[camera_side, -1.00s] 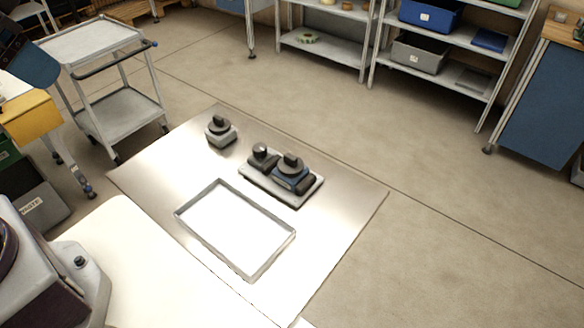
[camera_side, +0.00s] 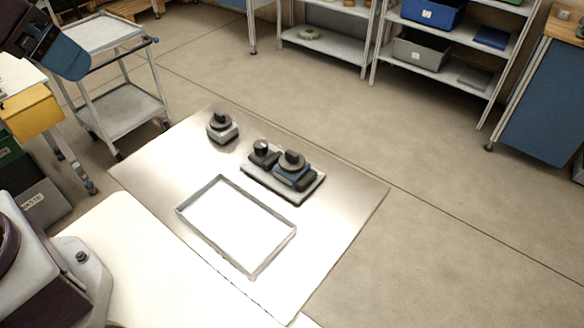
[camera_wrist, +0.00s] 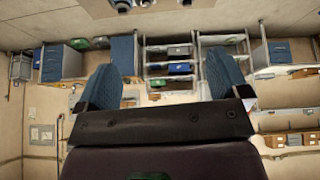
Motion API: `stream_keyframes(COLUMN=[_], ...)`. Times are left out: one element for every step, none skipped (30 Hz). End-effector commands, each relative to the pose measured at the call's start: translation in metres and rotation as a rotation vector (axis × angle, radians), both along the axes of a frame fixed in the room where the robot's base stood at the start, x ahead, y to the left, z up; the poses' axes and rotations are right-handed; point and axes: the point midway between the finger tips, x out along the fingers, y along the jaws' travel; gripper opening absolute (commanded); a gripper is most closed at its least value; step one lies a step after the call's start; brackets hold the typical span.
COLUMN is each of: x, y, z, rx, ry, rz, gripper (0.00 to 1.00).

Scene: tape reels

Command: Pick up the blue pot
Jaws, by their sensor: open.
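The blue pot (camera_side: 286,180) is a small blue block with a dark round knob on top. It stands on a shallow grey tray (camera_side: 312,192) in the side view, close beside darker pieces. A dark pot with a knob (camera_side: 262,157) stands on the same tray, to its left. My gripper is high at the top left of the side view, far from the pot, with a blue finger (camera_side: 68,58) showing. In the wrist view my gripper (camera_wrist: 162,66) has its two blue fingers wide apart, with nothing between them. The pot cannot be made out there.
An empty rimmed tray (camera_side: 193,232) lies in front. A wheeled cart (camera_side: 122,108) and a yellow box (camera_side: 30,112) stand at the left, near my gripper.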

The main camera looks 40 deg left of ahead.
Motion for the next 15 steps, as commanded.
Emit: stream_keyframes(x=[0.015,0.025,0.040,0.051,0.062,0.076,0.086,0.096,0.108,0.116,0.124,0.134,0.141,0.147,0.154], y=[-0.005,-0.009,-0.015,-0.020,-0.025,-0.033,-0.038,-0.044,-0.051,-0.057,-0.063,-0.071,-0.077,-0.083,-0.090], z=[-0.007,-0.011,-0.017,-0.022,-0.028,-0.036,-0.043,-0.049,-0.059,-0.066,-0.074,-0.084,-0.092,-0.100,-0.111], rx=[-0.033,-0.060,-0.102,-0.139,-0.179,-0.236,-0.281,-0.329,-0.396,-0.448,-0.502,-0.576,-0.632,-0.691,-0.772], ry=[-0.007,-0.020,-0.038,-0.050,-0.066,-0.083,-0.096,-0.107,-0.119,-0.128,-0.134,-0.140,-0.143,-0.143,-0.144], rz=[0.048,0.084,0.136,0.177,0.220,0.276,0.318,0.361,0.421,0.464,0.506,0.567,0.611,0.658,0.722], gripper=[0.94,0.94,0.94,0.94,0.94,0.94,0.94,0.94,0.94,0.94,0.94,0.94,0.94,0.94,0.94])
